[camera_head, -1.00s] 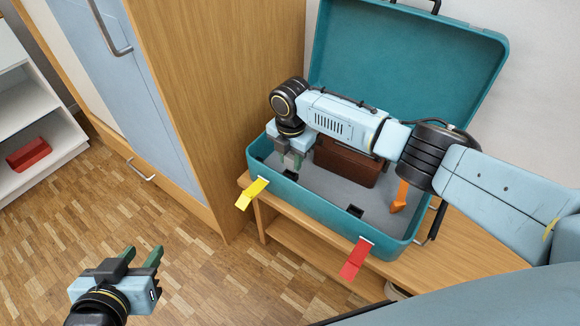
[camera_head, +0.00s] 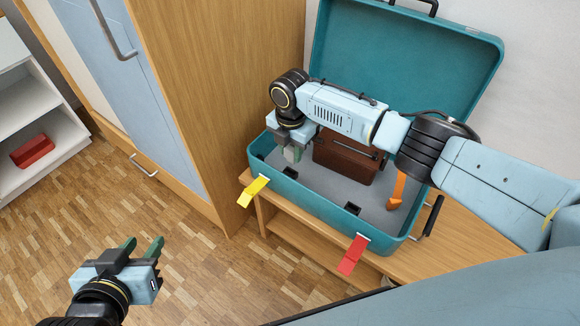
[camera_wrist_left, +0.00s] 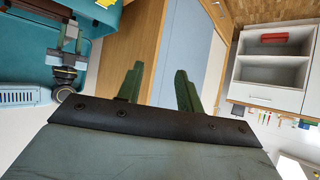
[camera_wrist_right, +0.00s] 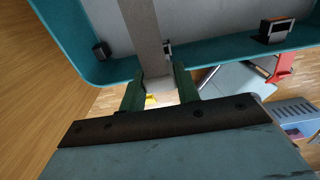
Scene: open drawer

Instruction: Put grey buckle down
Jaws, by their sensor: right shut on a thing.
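My right gripper (camera_head: 293,152) is inside the left part of the open teal suitcase (camera_head: 318,213). It is shut on a grey strip-like piece, the grey buckle (camera_wrist_right: 148,40), which stands between the green fingers in the right wrist view. The buckle's lower end is hard to make out in the head view, so I cannot tell whether it touches the suitcase floor. My left gripper (camera_head: 142,252) is open and empty above the wooden floor, with its two green fingers apart. It also shows in the left wrist view (camera_wrist_left: 158,85).
A brown box (camera_head: 346,161) and an orange piece (camera_head: 397,190) are in the suitcase beside my right arm. A yellow latch (camera_head: 252,191) and a red latch (camera_head: 353,255) hang from its front rim. A wooden cabinet (camera_head: 215,90) stands close at left.

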